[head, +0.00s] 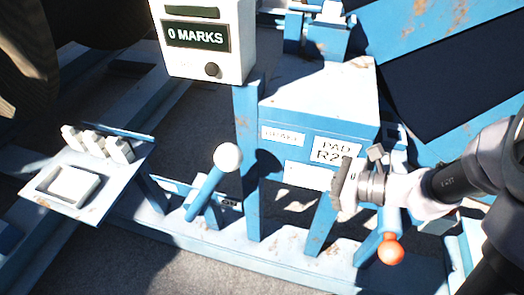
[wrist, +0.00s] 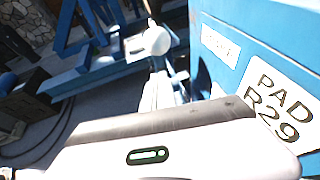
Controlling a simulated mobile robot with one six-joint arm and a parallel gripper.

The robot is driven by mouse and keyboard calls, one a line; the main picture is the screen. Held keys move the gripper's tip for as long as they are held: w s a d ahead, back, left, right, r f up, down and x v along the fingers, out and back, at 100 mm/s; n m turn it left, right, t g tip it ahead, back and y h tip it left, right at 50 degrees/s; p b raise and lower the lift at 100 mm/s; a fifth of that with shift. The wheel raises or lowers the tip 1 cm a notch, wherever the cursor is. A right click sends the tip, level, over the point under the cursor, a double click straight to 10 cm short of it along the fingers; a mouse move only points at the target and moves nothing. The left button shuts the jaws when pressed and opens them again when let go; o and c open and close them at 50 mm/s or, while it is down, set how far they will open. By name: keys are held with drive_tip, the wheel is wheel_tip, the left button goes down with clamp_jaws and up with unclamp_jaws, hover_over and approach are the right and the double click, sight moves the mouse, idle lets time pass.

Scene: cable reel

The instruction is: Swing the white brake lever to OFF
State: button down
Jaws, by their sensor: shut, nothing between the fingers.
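The brake lever is a blue arm with a white ball knob (head: 228,157). It stands tilted on the lower blue frame, left of a small label marked BRAKE (head: 283,136). A small plate at its foot has lettering too small to read. In the wrist view the white knob (wrist: 157,40) shows beyond my fingers, near the top centre. My gripper (wrist: 160,92) is shut and empty, pointing toward the lever. I cannot tell from the wrist view how close the fingertips are to it. In the head view the wrist is right of the lever, apart from the knob; the fingers are unclear.
A sign reading PAD R29 (head: 332,151) is on the blue housing beside my wrist. A lever with an orange ball (head: 390,250) stands below it. A display box reads 0 MARKS (head: 196,36). A panel with white switches (head: 88,180) is at left. Open space lies left of the lever.

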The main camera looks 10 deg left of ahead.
drive_tip(key=b, duration=0.3)
approach(241, 163)
wheel_tip(241, 163, down, 4)
drive_tip(key=a, duration=0.3)
drive_tip(key=w+a+r, duration=0.1)
drive_tip(key=w+a, duration=0.1)
drive_tip(key=a, duration=0.1)
drive_tip(key=shift+r+b, duration=0.3)
drive_tip(key=shift+b, duration=0.05)
drive_tip(key=shift+d, duration=0.1)
